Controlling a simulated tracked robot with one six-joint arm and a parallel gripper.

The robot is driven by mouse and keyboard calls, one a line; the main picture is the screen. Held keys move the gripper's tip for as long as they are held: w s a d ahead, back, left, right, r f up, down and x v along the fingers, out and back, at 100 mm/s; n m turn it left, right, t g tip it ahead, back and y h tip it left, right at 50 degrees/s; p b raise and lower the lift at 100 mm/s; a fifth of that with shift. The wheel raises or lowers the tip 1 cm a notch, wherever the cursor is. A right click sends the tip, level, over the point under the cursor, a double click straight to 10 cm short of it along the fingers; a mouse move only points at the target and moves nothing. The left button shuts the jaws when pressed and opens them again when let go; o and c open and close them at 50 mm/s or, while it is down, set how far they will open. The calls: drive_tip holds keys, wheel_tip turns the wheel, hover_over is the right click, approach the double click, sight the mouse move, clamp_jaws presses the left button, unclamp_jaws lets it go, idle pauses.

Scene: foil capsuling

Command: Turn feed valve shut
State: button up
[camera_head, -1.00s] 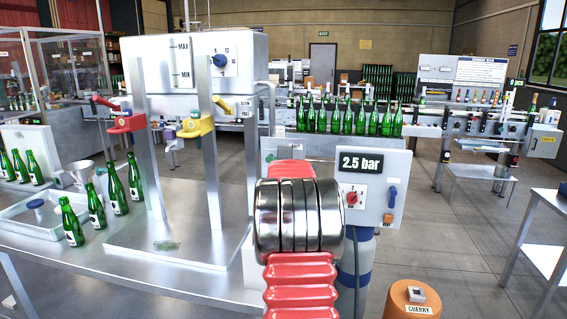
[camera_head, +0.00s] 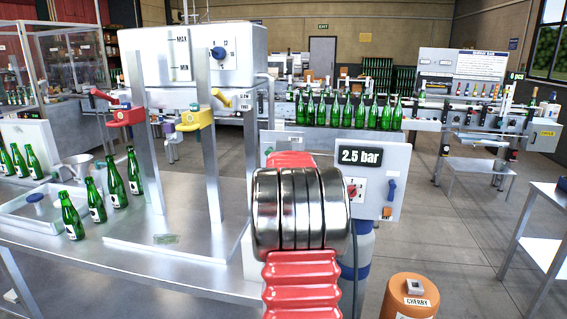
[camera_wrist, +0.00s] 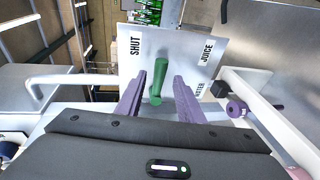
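The green valve handle (camera_wrist: 158,82) stands on a white plate (camera_wrist: 192,52) in the wrist view. The plate reads SHUT on its left side and JUICE and WATER on its right. The handle runs nearly upright in the picture, between SHUT and JUICE. My gripper (camera_wrist: 159,84) has two purple fingers, one on each side of the handle. A gap shows between each finger and the handle, so the gripper looks open around it.
A grey panel (camera_head: 381,207) reading 2.5 bar stands beside my arm in the head view. A steel bench (camera_head: 110,238) with green bottles (camera_head: 73,216) is at left. An orange drum (camera_head: 400,309) is at front right. Pale bars (camera_wrist: 70,80) flank the plate in the wrist view.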

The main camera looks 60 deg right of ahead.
drive_tip(key=v, duration=1.1)
idle(0.5)
drive_tip(key=shift+a, duration=0.1)
drive_tip(key=w+a+f+m+y, duration=0.1)
drive_tip(key=a+y, duration=0.2)
drive_tip(key=a, duration=0.9)
drive_tip(key=w+a+f+m+t+y, duration=0.1)
drive_tip(key=w+a+f+y, duration=0.15)
drive_tip(key=a, duration=0.85)
drive_tip(key=w+a+f+y, duration=0.1)
drive_tip(key=a+y, duration=0.2)
drive_tip(key=a, duration=0.9)
drive_tip(key=s+a+f+m+g+y, duration=0.2)
drive_tip(key=s+a+f, duration=0.2)
drive_tip(key=s+a, duration=0.6)
drive_tip(key=s+a+f+m+g+y, duration=0.2)
drive_tip(key=s+a+f, duration=0.3)
drive_tip(key=s+a, duration=0.4)
drive_tip(key=a, duration=0.3)
drive_tip(key=shift+s+m, duration=0.3)
drive_tip(key=shift+s, duration=0.1)
drive_tip(key=shift+f+y, duration=0.15)
drive_tip(key=shift+y, duration=0.1)
